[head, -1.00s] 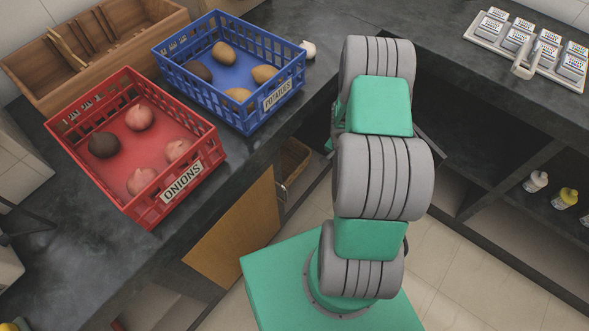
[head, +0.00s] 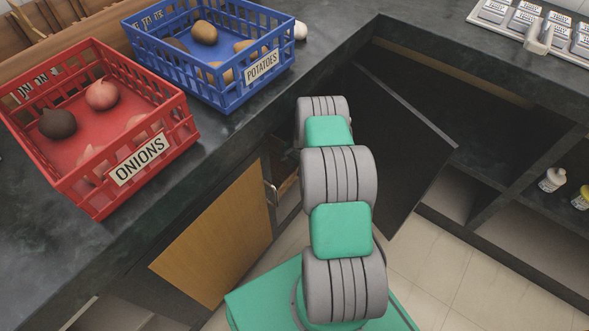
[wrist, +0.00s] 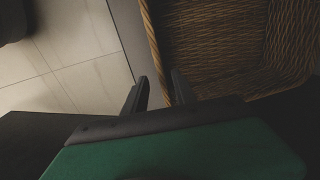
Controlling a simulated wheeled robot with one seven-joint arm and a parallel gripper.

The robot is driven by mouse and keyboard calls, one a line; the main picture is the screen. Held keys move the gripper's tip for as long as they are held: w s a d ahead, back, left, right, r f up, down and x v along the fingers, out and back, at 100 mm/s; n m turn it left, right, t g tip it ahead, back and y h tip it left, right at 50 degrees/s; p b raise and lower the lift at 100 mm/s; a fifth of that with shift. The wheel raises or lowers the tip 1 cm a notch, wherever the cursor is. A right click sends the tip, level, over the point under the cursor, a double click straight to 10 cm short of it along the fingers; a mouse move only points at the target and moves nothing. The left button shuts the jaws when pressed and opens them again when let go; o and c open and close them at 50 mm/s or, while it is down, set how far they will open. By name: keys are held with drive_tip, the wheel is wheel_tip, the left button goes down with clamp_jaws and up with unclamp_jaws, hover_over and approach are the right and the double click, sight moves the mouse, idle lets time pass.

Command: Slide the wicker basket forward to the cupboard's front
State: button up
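The wicker basket (wrist: 225,45) fills the upper right of the wrist view, its woven inside showing. Its near side wall and rim (wrist: 152,45) run down toward my gripper (wrist: 160,90). The two dark fingers are apart, with the rim's lower end between or just beyond them; I cannot tell if they touch it. In the head view my arm hides the gripper, and only a small brown patch, probably the basket, shows beside the arm. The cupboard is under the counter, by a wooden door (head: 220,240) with a metal handle.
A red onion crate (head: 165,110) and a blue potato crate (head: 215,92) stand on the dark counter (head: 50,245) above. A dark panel (head: 410,140) stands right of my arm. Bottles (head: 552,180) sit on a lower shelf at right. Tiled floor (head: 440,275) is clear.

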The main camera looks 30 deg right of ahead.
sight(294, 180)
drive_tip(key=f+b, duration=0.1)
drive_tip(key=f, duration=0.1)
drive_tip(key=f+b, duration=0.1)
drive_tip(key=f, duration=0.2)
drive_tip(key=f+b, duration=0.1)
drive_tip(key=f, duration=0.1)
drive_tip(key=shift+w+a+f, duration=0.2)
drive_tip(key=shift+w+f, duration=0.1)
drive_tip(key=shift+w, duration=0.1)
clamp_jaws()
idle(1.0)
